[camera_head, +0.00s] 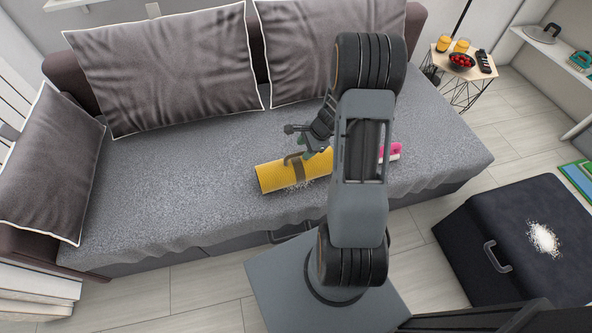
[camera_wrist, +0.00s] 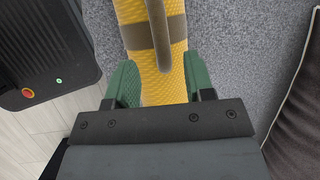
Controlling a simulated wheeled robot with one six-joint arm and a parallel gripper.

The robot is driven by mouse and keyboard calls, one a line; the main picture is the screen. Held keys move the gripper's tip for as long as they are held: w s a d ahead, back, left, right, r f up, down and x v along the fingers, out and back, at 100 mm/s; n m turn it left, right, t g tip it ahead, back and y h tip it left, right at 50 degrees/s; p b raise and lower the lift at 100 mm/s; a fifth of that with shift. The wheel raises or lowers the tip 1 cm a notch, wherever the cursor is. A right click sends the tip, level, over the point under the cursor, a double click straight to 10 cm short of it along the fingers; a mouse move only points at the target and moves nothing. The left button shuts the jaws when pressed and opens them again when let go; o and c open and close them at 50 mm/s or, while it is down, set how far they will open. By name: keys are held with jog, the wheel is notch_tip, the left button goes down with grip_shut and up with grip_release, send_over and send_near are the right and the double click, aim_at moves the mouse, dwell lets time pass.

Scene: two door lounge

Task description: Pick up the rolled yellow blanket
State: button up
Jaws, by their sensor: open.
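The rolled yellow blanket (camera_head: 278,178) lies on the grey sofa (camera_head: 180,180) near its front edge, with a brown strap and a raised handle around its middle. My gripper (camera_head: 305,150) is above the blanket at the strap, and my arm hides the blanket's right end. In the wrist view the blanket (camera_wrist: 180,88) runs between the two green fingers of my gripper (camera_wrist: 160,85). The fingers are open, one on each side of the roll. The brown handle (camera_wrist: 157,30) stands just beyond the fingertips. I cannot tell whether the fingers touch the blanket.
A pink and white item (camera_head: 391,152) lies on the sofa right of my arm. Grey cushions (camera_head: 160,65) line the back. A dark ottoman (camera_head: 520,240) with white bits on top stands at the right. A side table (camera_head: 440,62) holds a bowl, yellow glasses and a remote.

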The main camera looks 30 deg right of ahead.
aim_at(299, 153)
jog(key=b+x, duration=0.1)
jog(key=x, duration=0.4)
jog(key=shift+w+a, duration=0.15)
jog(key=shift+w, duration=0.05)
jog(key=shift+c, duration=0.5)
grip_shut()
jog(key=shift+r, duration=0.1)
dwell(0.6)
